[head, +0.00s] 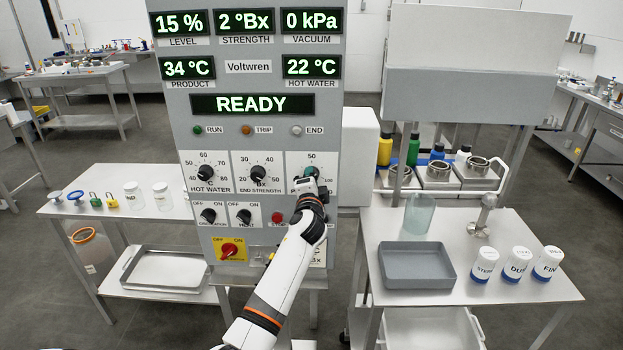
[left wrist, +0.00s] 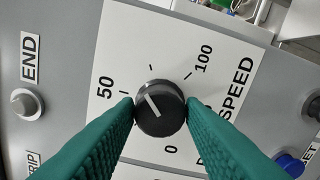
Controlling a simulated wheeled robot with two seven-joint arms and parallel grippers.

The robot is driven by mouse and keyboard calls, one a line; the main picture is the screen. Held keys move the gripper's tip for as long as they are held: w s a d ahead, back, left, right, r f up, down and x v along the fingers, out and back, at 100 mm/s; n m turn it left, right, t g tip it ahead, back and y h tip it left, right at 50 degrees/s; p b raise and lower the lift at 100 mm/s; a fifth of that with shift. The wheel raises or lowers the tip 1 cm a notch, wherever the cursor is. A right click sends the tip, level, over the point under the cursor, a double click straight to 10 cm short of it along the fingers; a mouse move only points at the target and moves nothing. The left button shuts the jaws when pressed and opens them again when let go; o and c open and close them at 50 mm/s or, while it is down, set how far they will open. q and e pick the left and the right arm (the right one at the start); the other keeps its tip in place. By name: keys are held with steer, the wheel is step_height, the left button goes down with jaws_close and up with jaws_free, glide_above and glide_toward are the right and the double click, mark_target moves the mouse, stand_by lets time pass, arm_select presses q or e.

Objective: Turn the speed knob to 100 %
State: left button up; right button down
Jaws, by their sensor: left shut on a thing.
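The black speed knob (left wrist: 163,120) sits on a white scale plate marked 0, 50 and 100 in the left wrist view. Its white pointer line lies between the 50 mark and the following tick, short of the 100 label. My left gripper (left wrist: 161,103) has its two green ribbed fingers on either side of the knob, shut on it. In the head view my left gripper (head: 311,176) reaches the speed plate (head: 298,158) on the panel's right side and mostly hides the knob. My right gripper is not in view.
The grey control panel (head: 360,19) shows READY, 15 % level and 2 °Bx strength. Hot water (head: 206,173) and end strength (head: 257,173) knobs are left of the speed plate. In the wrist view, the END lamp (left wrist: 26,104) and a blue button (left wrist: 289,165) are nearby.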

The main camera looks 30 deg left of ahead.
arm_select(q)
steer(key=shift+a+r+m+p, duration=0.15)
steer(key=shift+m+p, duration=0.75)
steer(key=shift+m, duration=1.55)
steer(key=shift+r+m+p, duration=0.2)
steer(key=shift+m+p, duration=0.75)
steer(key=shift+m, duration=1.55)
steer(key=shift+a+r+m+p, duration=0.15)
steer(key=shift+m+p, duration=0.75)
steer(key=shift+m, duration=1.55)
steer(key=o, duration=0.8)
steer(key=shift+w, duration=0.1)
steer(key=shift+o, duration=1)
steer(key=shift+f, duration=0.1)
steer(key=b+v, duration=0.2)
steer(key=v, duration=0.9)
steer(key=shift+s+d+f+b, duration=0.3)
steer(key=shift+d+b, duration=0.05)
